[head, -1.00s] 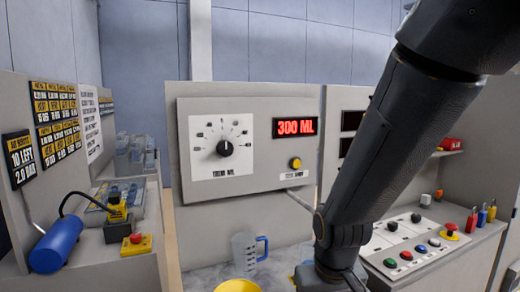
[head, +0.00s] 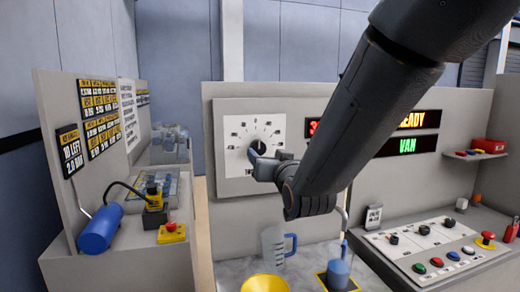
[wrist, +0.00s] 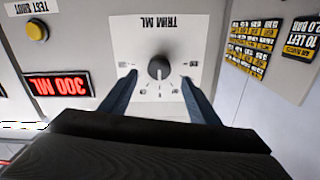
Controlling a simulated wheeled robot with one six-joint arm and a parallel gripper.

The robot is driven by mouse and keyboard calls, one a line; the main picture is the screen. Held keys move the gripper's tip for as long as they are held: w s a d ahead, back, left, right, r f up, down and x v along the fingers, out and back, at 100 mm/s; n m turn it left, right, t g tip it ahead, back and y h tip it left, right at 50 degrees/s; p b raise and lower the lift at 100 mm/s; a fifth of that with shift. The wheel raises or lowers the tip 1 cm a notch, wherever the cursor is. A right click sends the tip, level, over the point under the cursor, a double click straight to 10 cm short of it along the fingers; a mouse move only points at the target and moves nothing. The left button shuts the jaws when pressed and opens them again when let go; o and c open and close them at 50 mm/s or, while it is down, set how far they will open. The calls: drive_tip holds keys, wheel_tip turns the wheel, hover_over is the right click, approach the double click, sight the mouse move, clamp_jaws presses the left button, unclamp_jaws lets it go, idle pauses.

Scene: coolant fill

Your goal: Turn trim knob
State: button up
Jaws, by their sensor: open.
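The trim knob (wrist: 159,69) is a round black dial on a white scale plate (wrist: 125,30) marked TRIM ML, upside down in the wrist view. In the head view its scale plate (head: 232,133) shows, with the knob mostly hidden behind my gripper. My gripper (wrist: 158,84) is open, with one blue-grey finger on each side of the knob and a gap to it on both sides. In the head view my gripper (head: 258,160) is at the plate's lower middle. I cannot tell whether the fingertips reach the panel. The red display (wrist: 58,85) reads 300 ML.
A yellow test button (wrist: 38,38) sits on the same panel. Below stand a clear jug (head: 273,245) with a blue handle, a yellow funnel-like rim (head: 264,284) and a blue container (head: 339,270). Coloured buttons (head: 437,262) lie on a console at the right.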

sight(259, 150)
drive_tip(key=shift+p+x, duration=1.25)
drive_tip(key=shift+x, duration=2.15)
drive_tip(key=shift+f, duration=0.1)
drive_tip(key=c, duration=1.1)
